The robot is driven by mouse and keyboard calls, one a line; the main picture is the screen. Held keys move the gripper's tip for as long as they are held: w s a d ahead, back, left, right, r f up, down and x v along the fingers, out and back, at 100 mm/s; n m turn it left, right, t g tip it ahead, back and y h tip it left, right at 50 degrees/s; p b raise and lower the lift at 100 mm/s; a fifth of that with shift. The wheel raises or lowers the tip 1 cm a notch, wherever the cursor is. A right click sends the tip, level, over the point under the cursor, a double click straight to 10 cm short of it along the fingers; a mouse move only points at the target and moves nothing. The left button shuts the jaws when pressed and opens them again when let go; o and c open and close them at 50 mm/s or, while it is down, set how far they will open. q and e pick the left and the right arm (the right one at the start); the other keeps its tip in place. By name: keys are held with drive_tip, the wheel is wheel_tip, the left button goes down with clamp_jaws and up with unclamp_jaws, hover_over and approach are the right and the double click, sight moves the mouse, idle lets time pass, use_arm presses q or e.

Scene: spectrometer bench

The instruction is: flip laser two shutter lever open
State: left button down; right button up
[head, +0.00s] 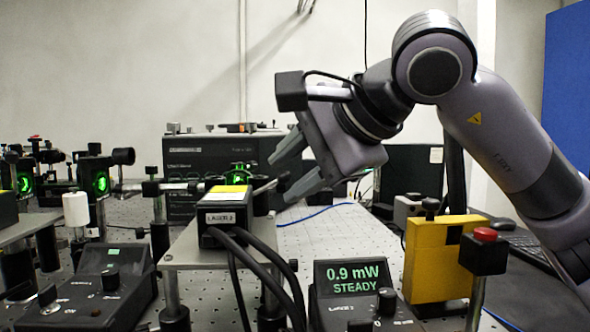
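The laser two box (228,208), black with a yellow top patch and a "LASER 2" label, sits on a raised grey plate. A dark rod-like lever (267,187) sticks out at its right side, tilted slightly up to the right. I take it for the shutter lever; its pivot is hard to make out. My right gripper (281,178) reaches in from the right with its fingers apart and nothing between them. Its lower fingertip is close to the lever's outer end; I cannot tell if they touch. My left gripper is not in view.
A controller display (352,278) reads "0.9 mW STEADY". A yellow block (437,258) and a red-button box (484,250) stand at right. Black cables (262,262) run from the laser's front. Green-lit optics (101,182) crowd the left. Perforated bench (345,235) is clear right of the laser.

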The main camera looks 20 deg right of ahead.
drive_tip(key=p+v, duration=0.1)
drive_tip(key=v, duration=0.6)
idle(0.3)
